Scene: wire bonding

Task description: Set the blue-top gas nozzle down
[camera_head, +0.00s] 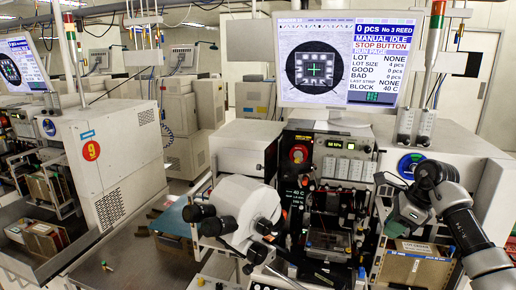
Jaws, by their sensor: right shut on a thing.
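My right gripper (384,196) is in front of the right side of the bonding machine, with its arm coming in from the lower right. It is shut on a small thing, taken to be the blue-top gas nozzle. The fingers are small and dark against the machine, and I cannot make out the nozzle or its blue top between them. My left gripper is not in view.
The machine's white microscope head (246,207) stands left of the right gripper. A monitor (340,62) is above. A box of cards (416,262) stands below the right arm. A small green-topped piece (104,265) is on the grey worktop (125,250), which has free room around it.

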